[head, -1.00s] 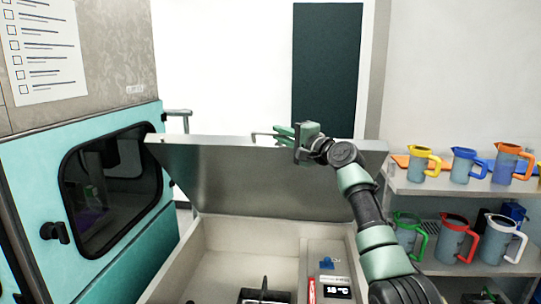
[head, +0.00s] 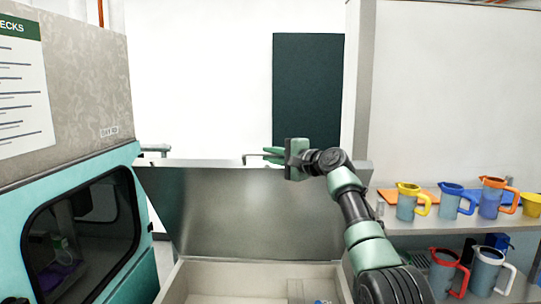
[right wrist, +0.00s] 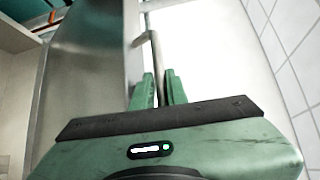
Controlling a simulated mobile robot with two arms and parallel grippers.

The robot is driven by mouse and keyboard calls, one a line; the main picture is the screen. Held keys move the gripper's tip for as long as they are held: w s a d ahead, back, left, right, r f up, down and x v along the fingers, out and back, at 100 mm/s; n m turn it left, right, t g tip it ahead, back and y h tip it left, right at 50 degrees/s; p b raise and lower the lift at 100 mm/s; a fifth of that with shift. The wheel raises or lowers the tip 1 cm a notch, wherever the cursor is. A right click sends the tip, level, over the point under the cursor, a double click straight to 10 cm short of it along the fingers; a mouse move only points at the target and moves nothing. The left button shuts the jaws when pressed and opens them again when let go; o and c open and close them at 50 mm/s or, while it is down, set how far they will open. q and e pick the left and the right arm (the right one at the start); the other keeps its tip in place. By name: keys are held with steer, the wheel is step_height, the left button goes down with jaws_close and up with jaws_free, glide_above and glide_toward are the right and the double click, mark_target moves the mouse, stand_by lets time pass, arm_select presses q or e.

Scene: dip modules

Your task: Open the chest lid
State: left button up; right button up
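The chest (head: 172,287) stands in front of me with its metal lid (head: 225,215) raised, standing steeply along the back of the opening. A bar handle (head: 250,157) is at the lid's top edge, and it also shows in the right wrist view (right wrist: 158,55). My right gripper (head: 272,155) is at this handle. In the right wrist view its two green fingers (right wrist: 160,92) are close together with the bar between them. Part of the chest's inside shows at the bottom of the head view. My left gripper is out of view.
A teal cabinet (head: 128,235) with a dark window stands close on the left. A shelf (head: 400,226) with several coloured jugs stands on the right, near my right arm. A white wall with a dark panel (head: 307,90) is behind the lid.

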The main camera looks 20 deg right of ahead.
steer(key=shift+o, duration=1.4)
steer(key=shift+f, duration=0.15)
steer(key=shift+s+d+b, duration=0.2)
steer(key=shift+s+b, duration=0.1)
steer(key=shift+b, duration=0.2)
steer(key=b+v, duration=0.4)
steer(key=v, duration=0.3)
